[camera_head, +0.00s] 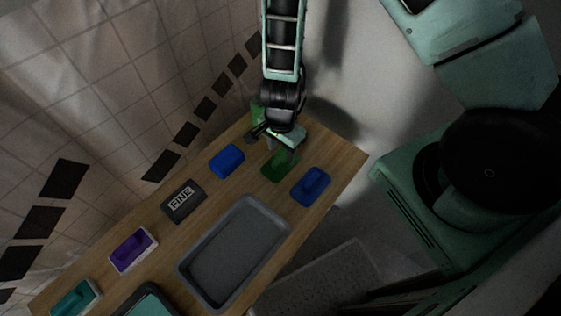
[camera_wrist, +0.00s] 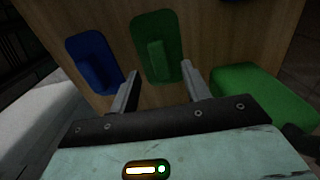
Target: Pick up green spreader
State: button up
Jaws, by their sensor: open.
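The green spreader (camera_head: 279,166) lies on the wooden table near its far right end. In the wrist view the spreader (camera_wrist: 172,35) is a flat green plate with a raised bar handle. My gripper (camera_head: 279,147) is above it, partly covering it in the head view. In the wrist view my gripper (camera_wrist: 160,72) is open and empty, with one finger to each side of the handle's near end. The fingers appear apart from the handle; their exact height above it I cannot tell.
A blue spreader (camera_head: 311,187) lies to the right and a blue block (camera_head: 227,161) to the left. A green block (camera_wrist: 255,92) is close to my right finger. A grey tray (camera_head: 184,270), a "FINE" block (camera_head: 183,202) and a purple piece (camera_head: 133,250) are farther along the table.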

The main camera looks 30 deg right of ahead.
aim_at(281, 157)
jog(key=shift+a+f, duration=0.1)
jog(key=shift+f, duration=1.8)
grip_shut()
notch_tip(281, 157, up, 10)
jog(key=p, duration=0.1)
jog(key=shift+p, duration=0.4)
jog(key=c, duration=1)
grip_release()
